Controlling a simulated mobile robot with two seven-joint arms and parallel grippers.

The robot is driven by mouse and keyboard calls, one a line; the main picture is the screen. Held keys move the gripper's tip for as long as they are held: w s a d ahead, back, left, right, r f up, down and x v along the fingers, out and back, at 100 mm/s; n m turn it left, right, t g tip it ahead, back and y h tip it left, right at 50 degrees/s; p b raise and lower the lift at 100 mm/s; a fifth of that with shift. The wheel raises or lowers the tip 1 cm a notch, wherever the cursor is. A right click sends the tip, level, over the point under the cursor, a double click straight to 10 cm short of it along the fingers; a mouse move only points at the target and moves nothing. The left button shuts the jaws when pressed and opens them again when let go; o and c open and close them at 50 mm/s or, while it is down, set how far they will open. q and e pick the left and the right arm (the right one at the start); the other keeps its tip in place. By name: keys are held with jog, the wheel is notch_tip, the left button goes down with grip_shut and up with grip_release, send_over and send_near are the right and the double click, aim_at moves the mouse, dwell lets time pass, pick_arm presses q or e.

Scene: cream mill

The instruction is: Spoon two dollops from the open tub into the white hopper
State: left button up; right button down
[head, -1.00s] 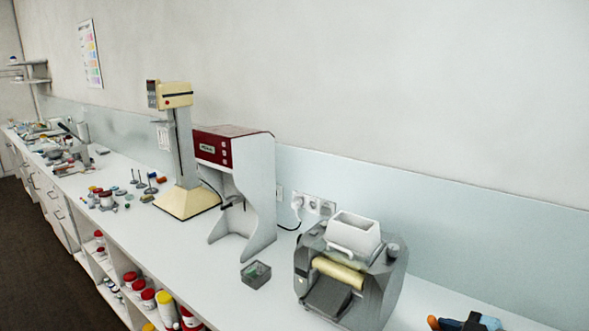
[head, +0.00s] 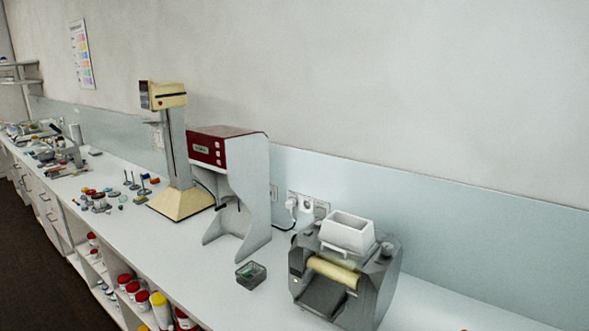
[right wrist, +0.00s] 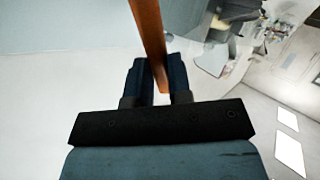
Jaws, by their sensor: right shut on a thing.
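The white hopper (head: 342,238) sits on top of the grey roller mill (head: 375,290), at the right of the head view, above a cream roller (head: 333,270). In the right wrist view my right gripper (right wrist: 160,72) is shut on a long orange-brown handle (right wrist: 148,35). The handle's far end runs out of the picture, so I cannot see whether it ends in a spoon. In the head view only a tiny orange bit shows at the bottom edge, right of the mill. My left gripper is not in view. I cannot make out an open tub.
A small dark box (head: 250,275) stands left of the mill. Behind it are a red-and-white machine (head: 247,200) and a cream column stand (head: 178,170). Red-lidded jars (head: 133,287) fill the shelf below the counter. The counter right of the mill (head: 430,295) looks clear.

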jog(key=a, duration=1.1)
jog(key=shift+s+f+m+h, duration=0.4)
jog(key=shift+s+f, duration=0.05)
jog(key=shift+w+a, duration=0.1)
